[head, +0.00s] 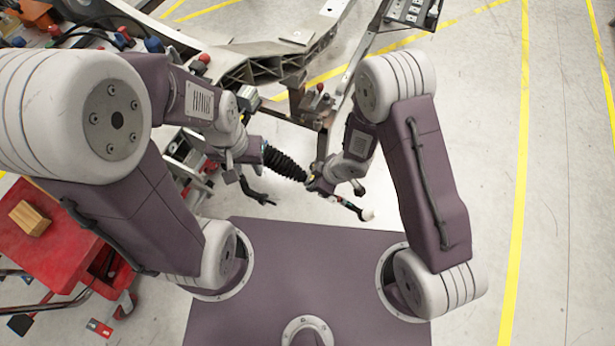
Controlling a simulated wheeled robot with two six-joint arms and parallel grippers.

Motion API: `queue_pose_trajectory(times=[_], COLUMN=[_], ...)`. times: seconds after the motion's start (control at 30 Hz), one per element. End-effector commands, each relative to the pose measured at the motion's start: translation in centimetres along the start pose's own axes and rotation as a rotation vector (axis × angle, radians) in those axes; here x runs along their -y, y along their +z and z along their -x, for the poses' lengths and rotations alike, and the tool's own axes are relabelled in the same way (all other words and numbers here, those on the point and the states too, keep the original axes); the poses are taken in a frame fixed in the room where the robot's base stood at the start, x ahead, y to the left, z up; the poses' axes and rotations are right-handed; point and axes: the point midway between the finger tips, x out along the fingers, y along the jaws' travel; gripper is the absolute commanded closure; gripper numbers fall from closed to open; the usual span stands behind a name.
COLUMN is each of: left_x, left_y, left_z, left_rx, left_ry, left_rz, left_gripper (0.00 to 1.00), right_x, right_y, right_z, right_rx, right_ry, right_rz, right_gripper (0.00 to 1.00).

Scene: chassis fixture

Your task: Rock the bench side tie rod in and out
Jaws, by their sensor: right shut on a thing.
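The bench side tie rod shows as a thin rod with a whitish end (367,214), running down and right from a black ribbed boot (285,163). My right gripper (322,184) is shut on the tie rod, just beyond the boot's lower right end. The gripper and wrist hide part of the rod. My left gripper (258,194) is to the left of the boot, low beside it, with a dark finger pointing right. It seems apart from the rod. The gap between its fingers cannot be made out.
A metal chassis frame (265,62) spans the top middle, with fixture posts and red knobs near the boot. A red cart (45,235) with a wooden block (30,218) stands at the left. The floor on the right is clear, with a yellow line (520,150).

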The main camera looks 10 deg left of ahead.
Motion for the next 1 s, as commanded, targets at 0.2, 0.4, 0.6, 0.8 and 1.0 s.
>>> queue_pose_trajectory(times=[0.2,0.4,0.6,0.8,1.0], left_x=[0.00,0.00,0.00,0.00,0.00], left_y=[0.01,0.00,0.00,0.00,0.00], left_z=[-0.05,-0.01,0.02,0.04,0.05], left_rx=[0.000,0.000,0.000,0.000,0.000], left_ry=[0.000,0.000,0.000,0.000,0.000], left_rz=[0.000,0.000,0.000,0.000,0.000], left_gripper=[0.64,0.64,0.64,0.64,0.64], right_x=[-0.04,-0.09,-0.11,-0.11,-0.09], right_y=[-0.46,-0.18,0.10,0.14,0.22], right_z=[-0.08,0.09,0.25,0.28,0.29], right_rx=[-0.015,-0.016,-0.016,-0.015,-0.012], right_ry=[0.001,0.002,0.003,0.003,0.002], right_rz=[0.007,0.007,0.007,0.007,0.006], right_gripper=[1.00,1.00,1.00,1.00,0.56])
